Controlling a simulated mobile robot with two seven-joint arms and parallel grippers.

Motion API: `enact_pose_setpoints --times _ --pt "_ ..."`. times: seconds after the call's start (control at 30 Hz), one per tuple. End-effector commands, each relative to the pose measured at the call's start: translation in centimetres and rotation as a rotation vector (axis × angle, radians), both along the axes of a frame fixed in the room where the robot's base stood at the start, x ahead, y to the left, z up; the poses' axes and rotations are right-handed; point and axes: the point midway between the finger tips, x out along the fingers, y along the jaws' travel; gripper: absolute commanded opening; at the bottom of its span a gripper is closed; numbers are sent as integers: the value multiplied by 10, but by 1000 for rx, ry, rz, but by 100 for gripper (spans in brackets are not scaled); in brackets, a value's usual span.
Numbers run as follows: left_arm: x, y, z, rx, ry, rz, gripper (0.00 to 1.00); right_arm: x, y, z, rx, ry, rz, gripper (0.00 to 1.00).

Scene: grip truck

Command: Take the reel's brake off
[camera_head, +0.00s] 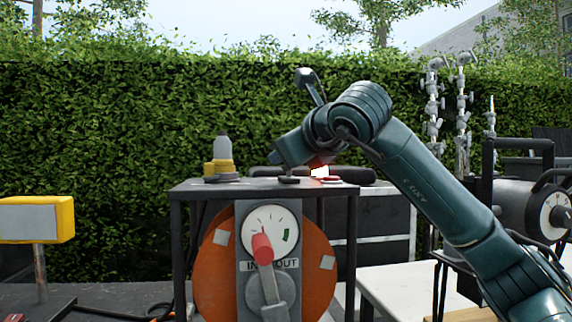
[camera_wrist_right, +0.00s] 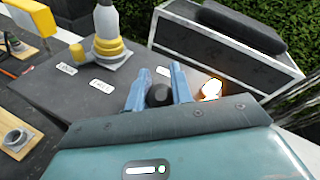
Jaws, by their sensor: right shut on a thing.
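The orange reel (camera_head: 213,275) stands under a dark tabletop (camera_head: 200,186). On its front are a dial (camera_head: 268,226) and a red-tipped lever (camera_head: 262,250) beside an IN/OUT label. My right gripper (camera_head: 290,168) is low over the tabletop; its fingertips are hard to make out in the head view. In the right wrist view its two blue fingers (camera_wrist_right: 160,90) are shut around a dark round knob (camera_wrist_right: 160,95). I cannot tell whether this knob is the brake. My left gripper is out of view.
A yellow and grey bottle-shaped piece (camera_head: 221,160) stands on the tabletop, near white labels (camera_wrist_right: 102,86). A black-and-white case (camera_wrist_right: 220,45) with a black pad (camera_wrist_right: 240,27) is behind. A yellow box (camera_head: 35,220) on a post is at the left.

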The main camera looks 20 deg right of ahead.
Motion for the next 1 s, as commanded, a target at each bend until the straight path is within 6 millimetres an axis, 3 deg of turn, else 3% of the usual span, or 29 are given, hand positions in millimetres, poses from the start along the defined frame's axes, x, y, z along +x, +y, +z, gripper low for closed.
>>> enact_pose_setpoints --times 0.43,0.47,0.7,1.0 --pt "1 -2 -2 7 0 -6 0 -1 0 2 -3 -16 1 0" --pt "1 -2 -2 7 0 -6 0 -1 0 2 -3 -16 1 23" --pt "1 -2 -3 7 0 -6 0 -1 0 1 -3 -13 1 43" --pt "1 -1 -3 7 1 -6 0 -2 0 1 -3 -11 1 44"
